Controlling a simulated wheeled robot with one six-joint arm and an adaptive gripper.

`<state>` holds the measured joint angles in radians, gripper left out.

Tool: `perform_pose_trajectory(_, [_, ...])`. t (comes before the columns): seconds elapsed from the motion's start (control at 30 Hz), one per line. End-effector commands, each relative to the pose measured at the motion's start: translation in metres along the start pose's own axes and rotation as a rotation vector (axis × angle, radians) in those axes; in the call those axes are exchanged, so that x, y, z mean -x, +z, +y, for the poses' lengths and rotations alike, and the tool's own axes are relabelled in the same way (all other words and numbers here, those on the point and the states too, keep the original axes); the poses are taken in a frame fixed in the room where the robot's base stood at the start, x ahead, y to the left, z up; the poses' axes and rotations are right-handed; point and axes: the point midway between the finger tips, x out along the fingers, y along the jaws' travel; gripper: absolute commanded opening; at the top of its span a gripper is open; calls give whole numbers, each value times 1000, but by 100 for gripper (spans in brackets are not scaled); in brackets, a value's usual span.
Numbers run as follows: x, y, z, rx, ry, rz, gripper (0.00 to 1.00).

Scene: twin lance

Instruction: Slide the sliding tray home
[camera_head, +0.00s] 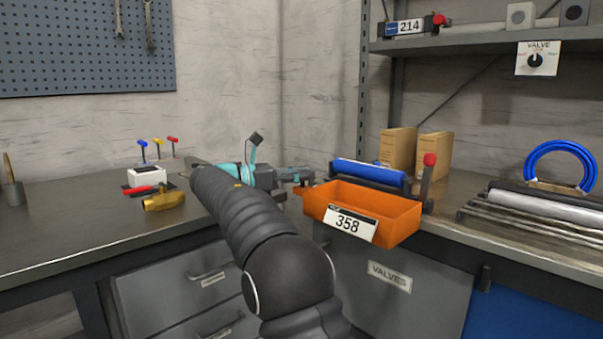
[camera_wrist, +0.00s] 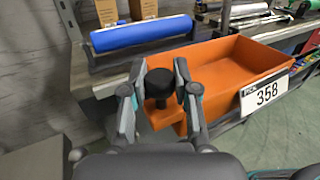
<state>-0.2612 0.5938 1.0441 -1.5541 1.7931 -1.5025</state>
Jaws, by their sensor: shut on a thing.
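The orange sliding tray (camera_head: 395,228) bears a white label reading 358 and juts out past the bench's front edge. It also shows in the wrist view (camera_wrist: 215,60), open at the top, and its visible inside looks empty. A black round knob (camera_wrist: 157,84) stands on an orange tab at the tray's left side in the wrist view. My gripper (camera_wrist: 161,68) is shut on this knob, one finger on each side. In the head view my gripper (camera_head: 291,176) is at the tray's left end, and the knob cannot be made out there.
A blue roller (camera_head: 368,172) lies behind the tray, with a red-topped post (camera_head: 428,175) at its right. Cardboard boxes (camera_head: 398,150) stand farther back. A blue hose coil (camera_head: 560,163) is at right.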

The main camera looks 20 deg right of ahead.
Motion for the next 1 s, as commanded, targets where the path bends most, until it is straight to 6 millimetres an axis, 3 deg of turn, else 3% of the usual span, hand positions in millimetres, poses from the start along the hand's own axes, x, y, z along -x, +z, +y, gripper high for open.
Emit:
perform_pose_trajectory(0.27, [3,1,1,-1,8,-2,0])
perform_pose_trajectory(0.3, [3,1,1,-1,9,-2,39])
perform_pose_trajectory(0.37, [4,1,2,-1,11,-2,54])
perform_pose_trajectory(0.77, [12,0,2,-1,14,-2,55])
perform_pose_trajectory(1.0, [49,0,2,0,16,-2,55])
